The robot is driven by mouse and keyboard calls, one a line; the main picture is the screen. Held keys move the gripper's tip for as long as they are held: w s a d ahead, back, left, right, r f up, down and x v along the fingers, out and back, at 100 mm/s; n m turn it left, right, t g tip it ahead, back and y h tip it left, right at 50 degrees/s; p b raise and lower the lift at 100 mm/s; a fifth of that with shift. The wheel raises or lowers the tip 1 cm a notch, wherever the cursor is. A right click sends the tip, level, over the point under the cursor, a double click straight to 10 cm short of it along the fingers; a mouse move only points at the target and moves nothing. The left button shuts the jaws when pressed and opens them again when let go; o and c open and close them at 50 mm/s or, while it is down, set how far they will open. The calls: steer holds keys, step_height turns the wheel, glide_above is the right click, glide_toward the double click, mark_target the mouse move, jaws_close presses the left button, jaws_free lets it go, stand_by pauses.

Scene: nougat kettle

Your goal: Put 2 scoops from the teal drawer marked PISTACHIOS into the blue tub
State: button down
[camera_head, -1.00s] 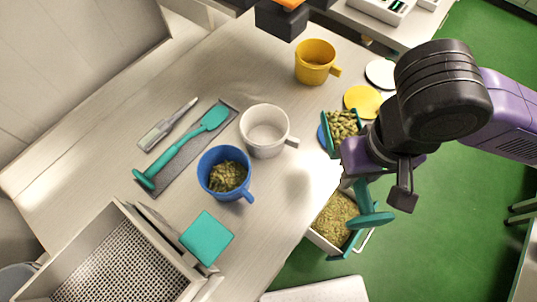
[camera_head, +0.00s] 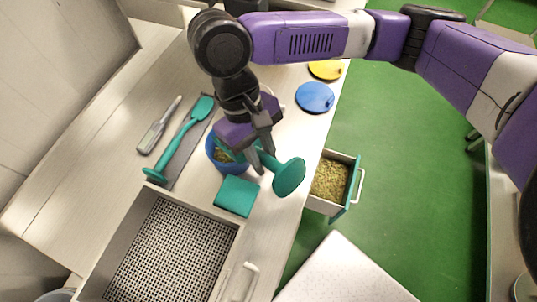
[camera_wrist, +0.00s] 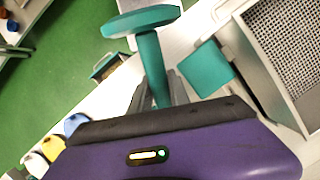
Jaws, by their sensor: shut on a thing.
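My gripper (camera_head: 262,148) is shut on the teal scoop (camera_head: 289,177), right over the blue tub (camera_head: 213,161). The scoop's handle ends in a round teal disc and slants down to the right; it also fills the upper middle of the wrist view (camera_wrist: 152,66). The scoop's bowl is mostly hidden behind the gripper, so its load cannot be told. Some green pistachios show inside the tub. The drawer (camera_head: 346,196) with a teal front stands open below the table edge, with pistachios in it; its marking is not readable.
A teal block (camera_head: 237,196) lies just in front of the tub. A teal spatula (camera_head: 182,140) on a grey mat and a white-handled tool (camera_head: 160,125) lie left. A perforated tray (camera_head: 168,262) stands at front. Blue (camera_head: 315,97) and yellow (camera_head: 326,70) lids lie at back right.

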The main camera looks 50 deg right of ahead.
mark_target(258, 151)
steer(key=shift+w+r+g+p, duration=0.3)
steer(key=shift+r+p, duration=0.15)
steer(key=shift+r, duration=0.2)
steer(key=shift+w+d+r+g, duration=0.1)
steer(key=shift+w+r+g, duration=0.2)
steer(key=shift+w+g, duration=0.2)
steer(key=shift+w+r+g, duration=0.3)
steer(key=shift+w+g, duration=0.2)
steer(key=shift+w+d+r+g, duration=0.2)
steer(key=shift+w+r+g, duration=1.7)
steer(key=shift+r+g, duration=0.25)
steer(key=shift+f, duration=0.1)
step_height(258, 151, up, 5)
steer(key=t, duration=1.1)
